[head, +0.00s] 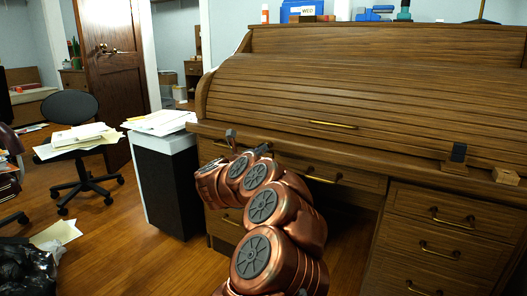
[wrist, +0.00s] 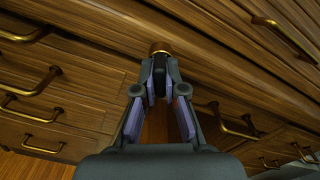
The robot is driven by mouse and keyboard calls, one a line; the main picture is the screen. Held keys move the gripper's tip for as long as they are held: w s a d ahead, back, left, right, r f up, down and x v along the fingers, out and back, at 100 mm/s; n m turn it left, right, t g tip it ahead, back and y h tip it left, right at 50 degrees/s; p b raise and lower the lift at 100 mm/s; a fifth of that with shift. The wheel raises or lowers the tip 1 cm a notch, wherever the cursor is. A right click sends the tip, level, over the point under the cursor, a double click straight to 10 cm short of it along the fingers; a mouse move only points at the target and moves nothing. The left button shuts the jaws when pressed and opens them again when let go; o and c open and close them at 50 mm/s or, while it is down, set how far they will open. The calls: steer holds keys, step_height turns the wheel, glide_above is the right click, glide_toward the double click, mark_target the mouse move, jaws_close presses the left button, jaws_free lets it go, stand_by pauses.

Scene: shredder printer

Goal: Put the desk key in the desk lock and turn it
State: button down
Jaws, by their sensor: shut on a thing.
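The roll-top desk (head: 330,95) is brown wood with its slatted top down. In the wrist view, my gripper (wrist: 160,76) points at the desk front, its fingers closed in on something thin between the tips. The desk key is not clearly seen; the fingers hide most of what they hold. A round brass piece (wrist: 160,47) shows right at the fingertips against the desk front. I cannot tell whether it is the lock or part of the key.
Drawers with brass handles (head: 452,219) line the desk front; one handle (wrist: 237,122) is close right of my gripper. A dark block (head: 457,154) and wooden block (head: 507,176) sit on the right ledge. A white-topped cabinet (head: 165,175) with papers stands left.

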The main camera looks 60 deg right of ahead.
steer(key=shift+f+m+b, duration=0.1)
steer(key=shift+m+b, duration=0.9)
steer(key=shift+b, duration=0.9)
steer(key=c, duration=0.8)
jaws_free()
steer(key=shift+c, duration=0.2)
steer(key=shift+a, duration=0.1)
steer(key=shift+s+a+b, duration=0.15)
steer(key=shift+a+b, duration=0.85)
steer(key=shift+a, duration=1.9)
